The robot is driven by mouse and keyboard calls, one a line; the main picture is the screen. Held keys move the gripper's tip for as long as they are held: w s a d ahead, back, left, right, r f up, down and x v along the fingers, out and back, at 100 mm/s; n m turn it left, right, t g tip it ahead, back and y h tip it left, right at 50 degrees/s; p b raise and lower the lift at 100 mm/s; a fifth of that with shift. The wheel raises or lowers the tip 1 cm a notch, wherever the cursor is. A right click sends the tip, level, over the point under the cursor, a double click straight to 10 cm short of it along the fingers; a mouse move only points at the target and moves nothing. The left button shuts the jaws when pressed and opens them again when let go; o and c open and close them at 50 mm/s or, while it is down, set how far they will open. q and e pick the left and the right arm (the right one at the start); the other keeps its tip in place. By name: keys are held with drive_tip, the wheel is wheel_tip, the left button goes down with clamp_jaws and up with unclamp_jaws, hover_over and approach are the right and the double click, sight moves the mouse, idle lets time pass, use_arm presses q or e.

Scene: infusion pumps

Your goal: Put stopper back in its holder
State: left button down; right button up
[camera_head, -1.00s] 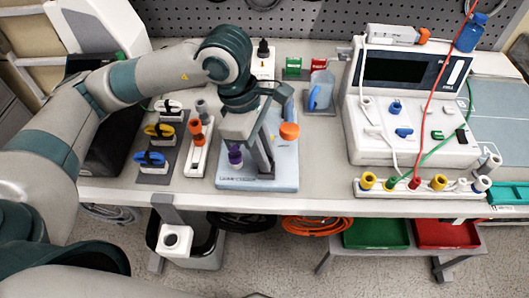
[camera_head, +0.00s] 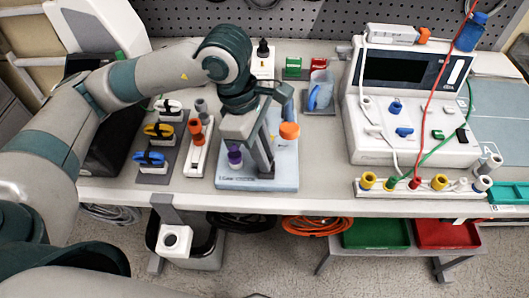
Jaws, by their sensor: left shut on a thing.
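My left gripper (camera_head: 264,172) reaches down over a pale blue-and-white base (camera_head: 284,181) on the table. Its fingers are close together and low over the base; the stopper between them is mostly hidden by the fingers. A purple stopper-like piece (camera_head: 235,155) stands upright just left of the fingers, and I cannot tell whether they touch it. An orange-topped piece (camera_head: 289,131) stands on the base to the right of the fingers. I cannot make out which spot is the stopper's holder. My right gripper is not in view.
Left of the base are a white rack (camera_head: 196,160) with orange pieces and a grey strip with white, yellow and blue clips (camera_head: 151,158). A blue jug (camera_head: 320,92) stands behind right. A white pump device (camera_head: 410,125) with red and green cables is further right. The front table edge is close.

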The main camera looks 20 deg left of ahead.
use_arm(q)
drive_tip(key=shift+f, duration=0.1)
drive_tip(key=c, duration=1.1)
unclamp_jaws()
drive_tip(key=shift+d, duration=0.1)
drive_tip(key=shift+r+p, duration=0.5)
drive_tip(key=shift+r, duration=0.85)
drive_tip(key=shift+r+p, duration=0.75)
drive_tip(key=shift+r, duration=1.45)
